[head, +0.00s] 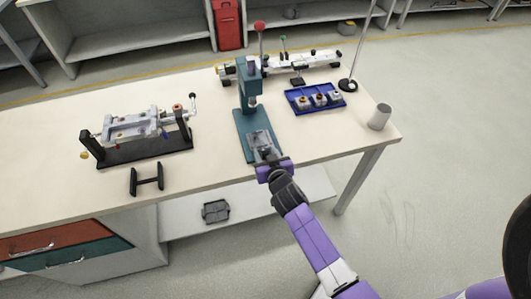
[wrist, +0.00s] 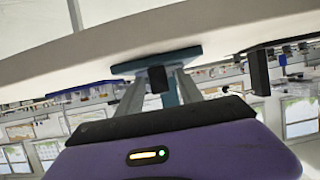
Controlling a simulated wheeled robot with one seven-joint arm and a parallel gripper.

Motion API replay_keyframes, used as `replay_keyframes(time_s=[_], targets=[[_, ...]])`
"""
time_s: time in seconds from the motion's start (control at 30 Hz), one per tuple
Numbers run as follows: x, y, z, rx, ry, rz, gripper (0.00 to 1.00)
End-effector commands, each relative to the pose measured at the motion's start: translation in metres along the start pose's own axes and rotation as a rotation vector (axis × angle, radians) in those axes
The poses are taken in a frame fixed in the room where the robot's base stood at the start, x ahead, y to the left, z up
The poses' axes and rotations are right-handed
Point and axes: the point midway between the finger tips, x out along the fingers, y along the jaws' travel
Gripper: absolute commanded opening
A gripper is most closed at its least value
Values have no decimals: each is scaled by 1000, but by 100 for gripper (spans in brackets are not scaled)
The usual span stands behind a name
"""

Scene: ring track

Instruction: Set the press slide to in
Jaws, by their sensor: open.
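The teal press (head: 247,108) stands on the workbench, with its column and red-knobbed lever at the back of its base. A grey slide (head: 260,139) lies on the front part of the base; its exact position along the base is hard to tell. My gripper (head: 267,158) is at the front end of the press, close to the slide. In the wrist view my gripper (wrist: 160,90) is open, with one grey finger on each side of a small dark block (wrist: 157,78) below the teal base (wrist: 155,59). Whether the fingers touch the block cannot be told.
A clamp fixture (head: 140,128) and a black H-shaped stand (head: 146,179) are on the left of the bench. A blue tray (head: 315,108) with several parts and a grey cup (head: 380,117) are on the right. A white rail device (head: 300,62) lies behind the press.

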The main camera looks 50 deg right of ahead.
Motion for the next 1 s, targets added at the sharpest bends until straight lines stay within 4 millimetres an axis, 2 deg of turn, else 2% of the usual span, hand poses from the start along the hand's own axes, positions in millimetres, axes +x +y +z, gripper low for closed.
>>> replay_keyframes(time_s=[0.13,0.3,0.37,1.0], targets=[[0,0,0,0,0,0,44],[0,0,0,0,0,0,10],[0,0,0,0,0,0,0],[-1,0,0,0,0,0,0]])
